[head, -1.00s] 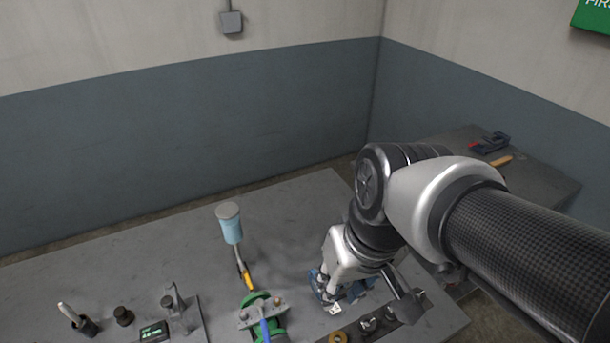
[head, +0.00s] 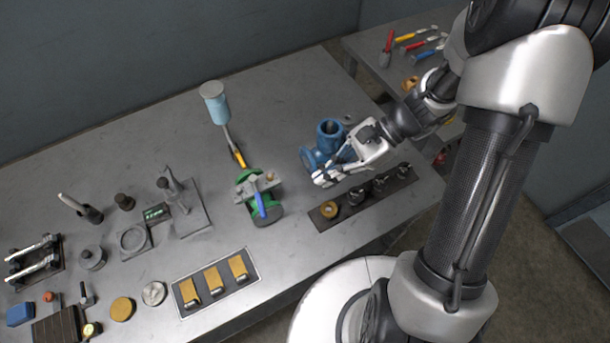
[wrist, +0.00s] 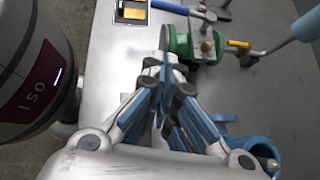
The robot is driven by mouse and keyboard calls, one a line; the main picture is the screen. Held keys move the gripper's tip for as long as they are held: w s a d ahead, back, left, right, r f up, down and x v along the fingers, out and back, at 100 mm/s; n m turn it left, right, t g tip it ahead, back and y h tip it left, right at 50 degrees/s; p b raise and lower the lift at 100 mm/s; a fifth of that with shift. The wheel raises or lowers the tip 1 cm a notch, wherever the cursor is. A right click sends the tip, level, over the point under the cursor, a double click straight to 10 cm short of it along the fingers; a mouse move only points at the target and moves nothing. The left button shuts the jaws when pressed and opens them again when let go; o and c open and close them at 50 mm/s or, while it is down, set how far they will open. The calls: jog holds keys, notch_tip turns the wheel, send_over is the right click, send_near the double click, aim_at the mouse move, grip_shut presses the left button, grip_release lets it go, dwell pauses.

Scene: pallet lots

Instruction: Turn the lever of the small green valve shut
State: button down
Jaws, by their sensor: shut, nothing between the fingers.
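The small green valve (head: 247,188) sits on the grey bench with its blue lever (head: 260,204) on top. In the head view the lever points toward the front of the bench. In the wrist view the green valve (wrist: 207,54) is just beyond the fingertips, with the blue lever (wrist: 170,8) reaching left from it. My gripper (head: 320,181) is shut and empty, to the right of the valve and apart from the lever in the head view. Its fingertips also show in the wrist view (wrist: 163,62), overlapping the valve's left edge there.
A blue pipe fitting (head: 330,132) stands close behind my gripper. A dark strip with several metal parts (head: 330,219) lies in front. A framed tray (head: 217,292) lies front left. Bench behind the fitting is clear.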

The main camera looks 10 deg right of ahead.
aim_at(258, 197)
jog(key=s+a+f+b, duration=0.2)
jog(key=a+f, duration=0.3)
jog(key=a, duration=0.5)
jog(key=shift+s+a+b, duration=0.15)
jog(key=shift+a+b, duration=0.15)
jog(key=shift+b, duration=0.45)
